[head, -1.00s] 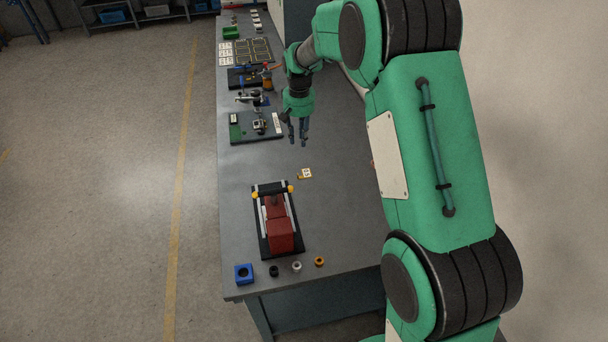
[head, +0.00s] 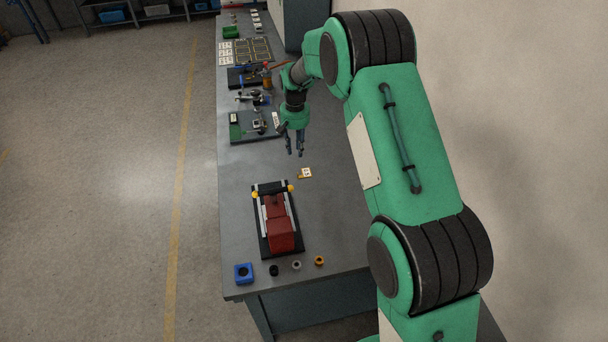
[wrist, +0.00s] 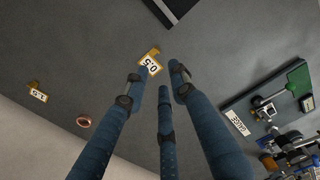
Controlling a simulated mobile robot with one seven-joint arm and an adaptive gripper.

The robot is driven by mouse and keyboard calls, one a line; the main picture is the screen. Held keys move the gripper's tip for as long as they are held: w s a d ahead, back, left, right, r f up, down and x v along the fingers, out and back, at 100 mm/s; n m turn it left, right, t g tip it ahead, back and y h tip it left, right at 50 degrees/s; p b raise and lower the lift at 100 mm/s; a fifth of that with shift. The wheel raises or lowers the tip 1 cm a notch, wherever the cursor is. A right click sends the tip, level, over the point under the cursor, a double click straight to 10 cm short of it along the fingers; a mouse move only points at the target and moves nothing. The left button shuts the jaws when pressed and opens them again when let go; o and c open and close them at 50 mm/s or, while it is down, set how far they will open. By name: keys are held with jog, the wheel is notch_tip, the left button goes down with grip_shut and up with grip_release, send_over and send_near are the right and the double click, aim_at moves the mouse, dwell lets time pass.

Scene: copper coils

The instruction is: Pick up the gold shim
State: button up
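A small gold shim (wrist: 155,51) lies flat on the grey table beside a tag marked 0.5 (wrist: 151,65). In the head view the shim is a tiny gold spot (head: 300,177) at the tag's left edge. My three-fingered gripper (wrist: 160,77) points down with its fingers spread and nothing between them. Its fingertips appear close to the tag and shim in the wrist view. In the head view the gripper (head: 296,154) hangs above the table, just up-picture from the tag. A second tag marked 1.0 (wrist: 38,96) has a small gold-brown piece (wrist: 34,84) beside it.
A dark fixture with a red block (head: 280,228) stands nearer the table's front. A blue block (head: 244,273) and small rings, one orange (head: 319,261), line the front edge. A board with green and metal parts (head: 256,126) lies left of my gripper. A copper ring (wrist: 84,121) lies near the 1.0 tag.

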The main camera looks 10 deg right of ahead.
send_near(304, 171)
jog(key=s+a, duration=0.1)
jog(key=s+a+f, duration=0.1)
jog(key=a, duration=0.1)
jog(key=shift+a+f+b, duration=0.15)
jog(key=shift+a+b, duration=0.15)
jog(key=shift+b, duration=0.1)
jog(key=shift+d+f+b, duration=0.15)
jog(key=shift+f+b, duration=0.3)
jog(key=shift+f, duration=2.15)
jog(key=shift+c, duration=0.5)
grip_shut()
